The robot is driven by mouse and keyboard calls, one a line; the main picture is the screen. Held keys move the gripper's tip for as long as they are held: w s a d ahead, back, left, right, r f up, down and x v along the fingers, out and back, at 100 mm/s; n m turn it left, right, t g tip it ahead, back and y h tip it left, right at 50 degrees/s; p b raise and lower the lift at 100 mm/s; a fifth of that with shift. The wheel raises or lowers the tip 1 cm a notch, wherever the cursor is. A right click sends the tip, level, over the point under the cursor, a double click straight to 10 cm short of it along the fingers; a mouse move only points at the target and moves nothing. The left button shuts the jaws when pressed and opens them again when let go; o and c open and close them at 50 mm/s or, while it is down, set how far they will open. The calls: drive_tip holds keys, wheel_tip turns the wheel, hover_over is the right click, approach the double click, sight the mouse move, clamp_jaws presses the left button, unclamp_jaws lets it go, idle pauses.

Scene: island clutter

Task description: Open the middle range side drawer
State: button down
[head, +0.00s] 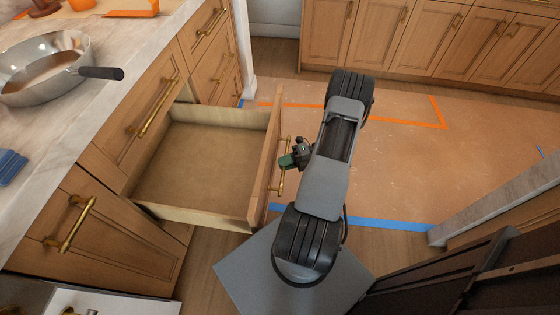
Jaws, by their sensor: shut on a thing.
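The open drawer (195,165) juts out from the wooden cabinet on the left in the head view. Its inside looks empty. Its front panel (264,165) faces right and carries a brass bar handle (282,179). My gripper (287,161) is shut on this handle near its middle. My arm reaches over from the right, and the fingertips are small and partly hidden by the handle and wrist.
Closed drawers with brass handles (72,222) flank the open one. A dark panel (470,275) stands at the lower right. The tan floor (400,165) beyond is clear.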

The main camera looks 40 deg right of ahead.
drive_tip(key=shift+d, duration=0.1)
drive_tip(key=c, duration=1.2)
unclamp_jaws()
drive_tip(key=shift+o, duration=0.2)
drive_tip(key=p+v, duration=0.1)
drive_tip(key=v, duration=1.2)
drive_tip(key=shift+s+d, duration=0.15)
drive_tip(key=shift+d, duration=0.15)
drive_tip(key=shift+r, duration=0.1)
